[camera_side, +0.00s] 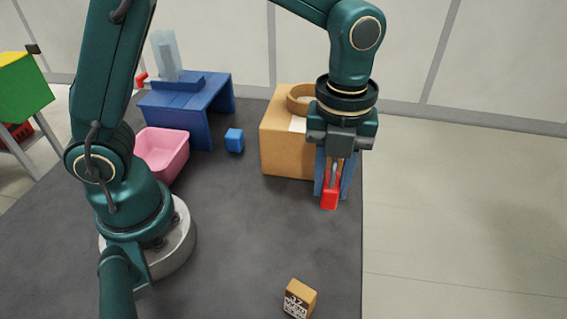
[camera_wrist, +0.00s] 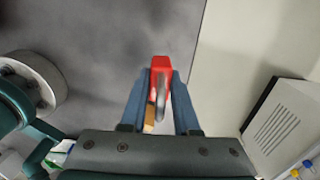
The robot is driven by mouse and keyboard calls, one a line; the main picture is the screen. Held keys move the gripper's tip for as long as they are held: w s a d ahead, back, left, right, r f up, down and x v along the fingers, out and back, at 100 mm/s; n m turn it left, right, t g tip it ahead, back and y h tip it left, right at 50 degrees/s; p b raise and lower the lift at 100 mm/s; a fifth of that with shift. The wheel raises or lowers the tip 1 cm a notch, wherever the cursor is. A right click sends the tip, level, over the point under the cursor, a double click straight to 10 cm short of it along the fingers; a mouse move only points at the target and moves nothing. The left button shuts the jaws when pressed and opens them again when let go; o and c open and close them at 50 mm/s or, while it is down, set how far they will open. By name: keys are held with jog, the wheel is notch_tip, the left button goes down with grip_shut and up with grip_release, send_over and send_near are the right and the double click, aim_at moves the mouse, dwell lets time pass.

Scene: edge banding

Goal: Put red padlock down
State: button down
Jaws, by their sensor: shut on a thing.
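The red padlock (camera_side: 330,196) hangs between the fingers of my gripper (camera_side: 333,188) in the side view, its grey shackle up and its red body down. It is near the right edge of the dark table (camera_side: 240,220); I cannot tell how far above the surface it is. In the wrist view the padlock's red body (camera_wrist: 160,64) sits between the blue fingertips of my gripper (camera_wrist: 158,84), which is shut on it. The shackle shows toward the palm.
A cardboard box (camera_side: 283,150) with a tape ring (camera_side: 300,100) stands just behind my gripper. A small labelled block (camera_side: 299,300) lies at the front. A blue cube (camera_side: 234,140), pink bin (camera_side: 165,152) and blue stand (camera_side: 190,100) are further left. The middle table is clear.

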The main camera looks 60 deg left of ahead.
aim_at(323, 229)
notch_tip(323, 229, down, 8)
dwell(0.4)
jog(key=shift+f, duration=0.15)
jog(key=c, duration=0.7)
grip_release()
jog(key=shift+o, duration=0.2)
